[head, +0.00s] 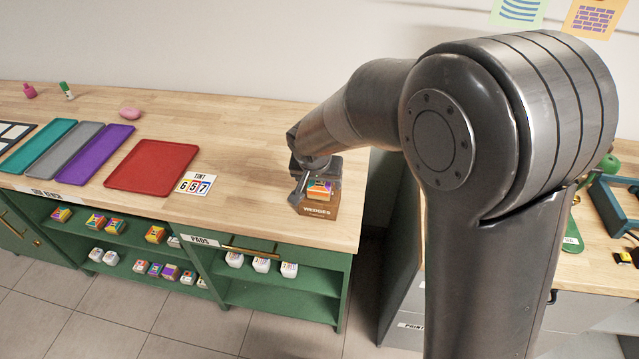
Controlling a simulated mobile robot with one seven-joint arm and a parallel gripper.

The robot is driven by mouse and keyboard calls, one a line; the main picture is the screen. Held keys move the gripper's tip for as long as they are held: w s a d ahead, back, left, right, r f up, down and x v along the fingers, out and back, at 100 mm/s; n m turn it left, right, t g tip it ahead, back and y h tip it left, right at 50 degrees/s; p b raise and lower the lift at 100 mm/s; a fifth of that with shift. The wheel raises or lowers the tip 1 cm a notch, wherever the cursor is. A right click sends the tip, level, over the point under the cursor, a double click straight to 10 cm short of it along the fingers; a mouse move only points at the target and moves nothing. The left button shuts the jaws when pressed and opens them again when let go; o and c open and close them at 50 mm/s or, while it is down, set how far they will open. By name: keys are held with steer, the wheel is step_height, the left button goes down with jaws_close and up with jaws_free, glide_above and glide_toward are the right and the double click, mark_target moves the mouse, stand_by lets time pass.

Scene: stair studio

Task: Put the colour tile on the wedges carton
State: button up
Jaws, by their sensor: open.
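The wedges carton (318,211) is a brown box marked "WEDGES" near the right front corner of the wooden counter. A small multicoloured piece (320,188), orange, purple and green, shows just above the lettering. It may be the colour tile; I cannot tell whether it rests on the carton or is part of it. My gripper (303,190) is open and points down at the carton, its finger just left of the coloured piece. My gripper and wrist hide part of the carton's top and left side.
Purple (92,158), grey and teal trays lie further left. Green shelves below hold several small boxes. Counter behind the red tray is mostly clear. A gap separates the right-hand bench (590,265).

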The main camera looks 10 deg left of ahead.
steer(key=v, duration=1)
steer(key=s+d+r, duration=0.3)
steer(key=s+d, duration=0.1)
steer(key=d, duration=0.5)
steer(key=s+d+r, duration=0.3)
steer(key=d+r, duration=0.1)
steer(key=d, duration=0.4)
steer(key=s+d+t, duration=0.1)
steer(key=s+d, duration=0.8)
steer(key=s, duration=0.3)
steer(key=shift+d, duration=0.25)
steer(key=shift+s, duration=0.1)
